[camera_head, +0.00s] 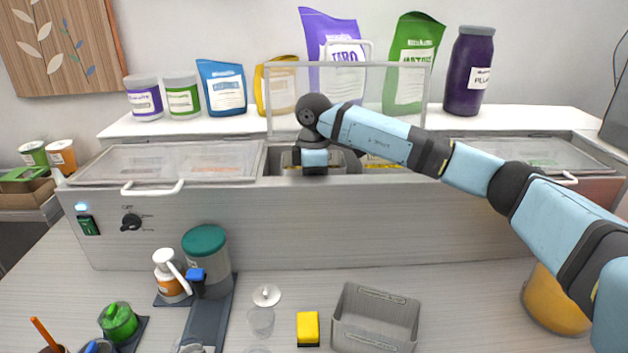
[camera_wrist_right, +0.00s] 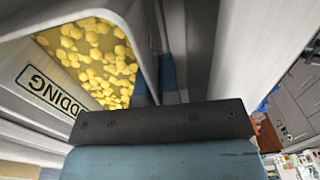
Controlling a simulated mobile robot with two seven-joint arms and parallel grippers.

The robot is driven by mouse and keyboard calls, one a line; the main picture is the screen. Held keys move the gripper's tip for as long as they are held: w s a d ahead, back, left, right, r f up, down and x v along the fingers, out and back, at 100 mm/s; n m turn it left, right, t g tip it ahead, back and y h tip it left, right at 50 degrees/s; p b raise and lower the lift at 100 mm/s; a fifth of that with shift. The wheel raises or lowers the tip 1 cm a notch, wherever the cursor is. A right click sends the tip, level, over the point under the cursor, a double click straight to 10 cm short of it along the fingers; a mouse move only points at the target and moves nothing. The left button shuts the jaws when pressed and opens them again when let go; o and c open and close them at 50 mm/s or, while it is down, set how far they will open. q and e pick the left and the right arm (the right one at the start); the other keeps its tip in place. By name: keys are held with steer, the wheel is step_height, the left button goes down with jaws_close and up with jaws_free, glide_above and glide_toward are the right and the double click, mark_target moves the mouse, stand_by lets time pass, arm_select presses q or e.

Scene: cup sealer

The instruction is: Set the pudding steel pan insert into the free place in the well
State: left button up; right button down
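The pudding steel pan insert (camera_wrist_right: 62,84) fills the left of the right wrist view. It holds yellow pieces and has a PUDDING label on its wall. My right gripper (camera_wrist_right: 158,82) has blue fingers on either side of the pan's wall and appears shut on it. In the head view my right gripper (camera_head: 312,162) points down into the open middle of the well (camera_head: 272,163), and its arm hides part of the pan and the opening. How deep the pan sits is hard to tell. My left gripper is not in view.
A clear lid (camera_head: 165,163) covers the well's left part, and another (camera_head: 535,155) the right. A raised clear cover (camera_head: 268,95) stands behind the opening. Bags and jars line the back shelf.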

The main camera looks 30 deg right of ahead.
steer(key=c, duration=1.3)
jaws_free()
steer(key=shift+r, duration=0.1)
steer(key=shift+o, duration=0.2)
step_height(320, 180, up, 14)
steer(key=b, duration=0.1)
steer(key=shift+s, duration=0.1)
